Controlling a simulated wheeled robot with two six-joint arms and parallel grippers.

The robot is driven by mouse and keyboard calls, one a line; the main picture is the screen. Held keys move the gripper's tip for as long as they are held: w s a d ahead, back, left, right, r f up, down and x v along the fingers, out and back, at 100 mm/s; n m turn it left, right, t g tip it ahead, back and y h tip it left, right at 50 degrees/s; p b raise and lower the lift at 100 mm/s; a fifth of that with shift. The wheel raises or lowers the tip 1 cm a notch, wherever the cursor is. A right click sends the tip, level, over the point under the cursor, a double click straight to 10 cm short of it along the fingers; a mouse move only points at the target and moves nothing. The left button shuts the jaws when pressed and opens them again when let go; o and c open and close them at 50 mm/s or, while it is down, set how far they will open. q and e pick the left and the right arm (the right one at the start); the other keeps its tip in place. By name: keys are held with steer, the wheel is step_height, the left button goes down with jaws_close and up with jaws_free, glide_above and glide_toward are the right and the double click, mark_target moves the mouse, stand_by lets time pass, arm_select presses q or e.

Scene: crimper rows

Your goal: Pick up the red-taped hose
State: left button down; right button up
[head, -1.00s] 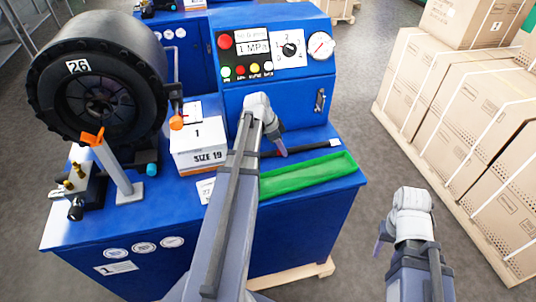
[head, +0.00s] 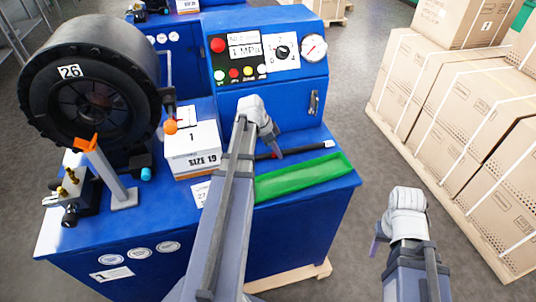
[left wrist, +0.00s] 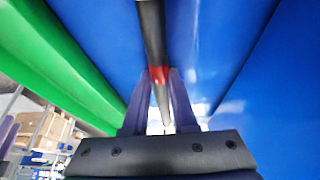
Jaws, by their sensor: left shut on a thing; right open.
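The hose (head: 303,149) is a thin black rod with a white end, above the blue bench top just behind the green tray. In the left wrist view the hose (left wrist: 152,25) runs between my fingers, with a band of red tape (left wrist: 159,74) near the fingertips. My left gripper (head: 277,152) points down onto the hose and is shut on it; it also shows in the left wrist view (left wrist: 160,85). Whether the hose still touches the bench cannot be told. My right gripper (head: 377,240) is open and empty, off the bench's right side.
The green tray (head: 345,162) lies at the bench's front right. A white SIZE 19 box (head: 192,160) stands left of my left gripper, by the black crimper drum (head: 90,85). A blue control panel (head: 270,85) rises behind. Cartons (head: 445,110) stand right across open floor.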

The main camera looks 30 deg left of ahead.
arm_select(q)
step_height(320, 180, up, 10)
steer(key=p, duration=1)
